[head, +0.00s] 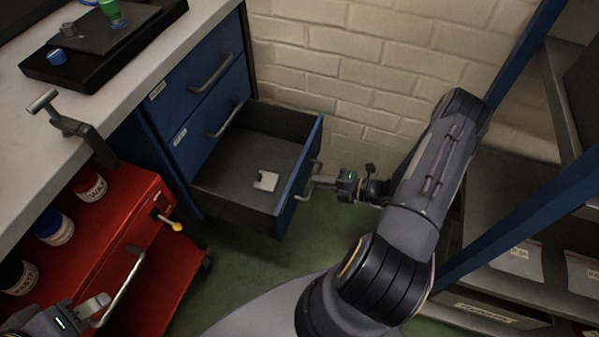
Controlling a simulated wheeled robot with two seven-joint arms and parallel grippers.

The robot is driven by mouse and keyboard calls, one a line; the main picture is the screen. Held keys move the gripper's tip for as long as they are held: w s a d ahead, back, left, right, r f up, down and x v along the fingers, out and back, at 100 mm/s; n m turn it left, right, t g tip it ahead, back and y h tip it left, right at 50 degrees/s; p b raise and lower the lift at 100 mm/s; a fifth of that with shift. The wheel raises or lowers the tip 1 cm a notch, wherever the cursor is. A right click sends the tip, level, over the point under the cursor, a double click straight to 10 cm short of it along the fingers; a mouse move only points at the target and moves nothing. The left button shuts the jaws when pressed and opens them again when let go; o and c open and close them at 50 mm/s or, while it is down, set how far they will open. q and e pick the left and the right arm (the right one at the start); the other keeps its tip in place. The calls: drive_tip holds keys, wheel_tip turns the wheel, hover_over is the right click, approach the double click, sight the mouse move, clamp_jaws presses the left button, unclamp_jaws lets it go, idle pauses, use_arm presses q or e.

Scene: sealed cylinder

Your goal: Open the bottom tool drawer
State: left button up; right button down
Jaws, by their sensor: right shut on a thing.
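The blue tool cabinet (150,125) stands under the bench at the left. Its lowest visible drawer (296,190) is pulled well out, with a small pale item (265,181) lying inside. My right gripper (318,181) is at the outer side of that drawer's front, shut on its handle (309,180). Two drawers above, the upper (192,83) and the middle (205,128), are closed. My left gripper (98,304) is at the lower left beside the red cart's handle (122,285). Whether its fingers are open or shut is unclear.
The red cart (165,255) with several jars stands in front of the cabinet at the left. A brick wall (370,60) is behind the drawer. A shelf rack with blue posts (520,215) is at the right. Green floor (245,260) is clear below the drawer.

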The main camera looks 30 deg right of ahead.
drive_tip(key=shift+f+v, duration=0.2)
drive_tip(key=shift+v, duration=0.65)
drive_tip(key=shift+f+v, duration=0.15)
drive_tip(key=shift+v, duration=0.75)
drive_tip(key=shift+f+v, duration=0.2)
drive_tip(key=shift+v, duration=0.65)
drive_tip(key=shift+s+d, duration=0.1)
drive_tip(key=c, duration=1.5)
unclamp_jaws()
drive_tip(key=p+v, duration=0.1)
drive_tip(key=v, duration=0.6)
drive_tip(key=shift+s+d, duration=0.2)
drive_tip(key=shift+s, duration=0.1)
